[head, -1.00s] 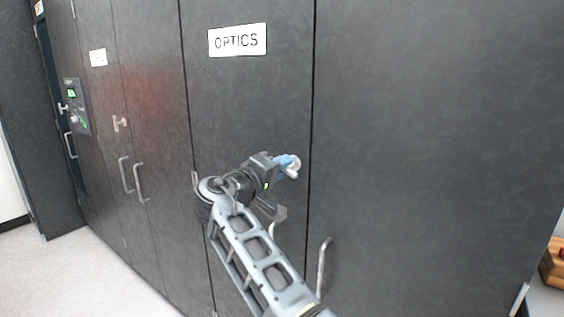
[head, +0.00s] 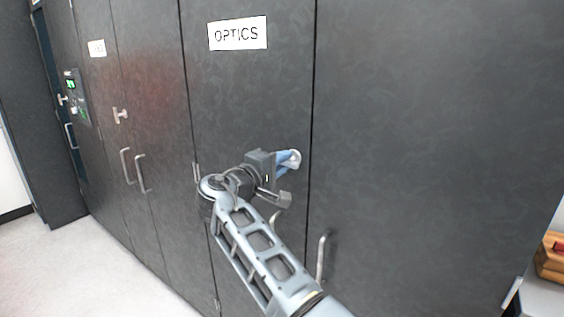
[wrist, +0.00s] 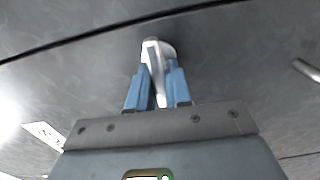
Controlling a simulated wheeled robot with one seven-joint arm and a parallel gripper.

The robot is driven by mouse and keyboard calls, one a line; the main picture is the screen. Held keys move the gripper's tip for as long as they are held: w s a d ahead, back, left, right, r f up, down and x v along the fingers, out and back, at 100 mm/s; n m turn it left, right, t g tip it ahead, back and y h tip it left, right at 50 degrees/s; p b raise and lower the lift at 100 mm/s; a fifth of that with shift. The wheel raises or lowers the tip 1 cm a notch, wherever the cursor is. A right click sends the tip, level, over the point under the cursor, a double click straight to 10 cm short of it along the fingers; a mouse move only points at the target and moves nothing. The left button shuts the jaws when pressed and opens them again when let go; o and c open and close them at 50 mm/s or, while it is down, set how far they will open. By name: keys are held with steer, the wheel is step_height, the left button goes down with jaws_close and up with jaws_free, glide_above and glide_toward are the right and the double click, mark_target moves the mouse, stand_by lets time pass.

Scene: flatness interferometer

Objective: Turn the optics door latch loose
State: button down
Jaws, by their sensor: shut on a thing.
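The optics door (head: 247,100) is a dark mottled panel with a white OPTICS label (head: 238,33) near its top, and it looks closed. The latch (head: 295,157) is a pale metal knob and lever near the door's right edge. In the wrist view the latch lever (wrist: 151,57) stands out from its round base and runs down between the blue fingers. My gripper (head: 288,159) is at the latch, and in the wrist view my gripper (wrist: 158,85) is shut on the lever. The fingers partly hide the lever.
A vertical bar handle (head: 321,258) is below the latch, close to my arm. Another latch (head: 120,115) and a pair of handles (head: 133,170) are on the doors to the left. A wooden object (head: 552,257) lies at the far right. The floor at left is clear.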

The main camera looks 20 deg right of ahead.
steer(key=c, duration=1.1)
jaws_free()
steer(key=shift+c, duration=0.2)
steer(key=shift+a, duration=0.1)
steer(key=b+v, duration=0.2)
steer(key=v, duration=0.5)
steer(key=shift+s+a, duration=0.25)
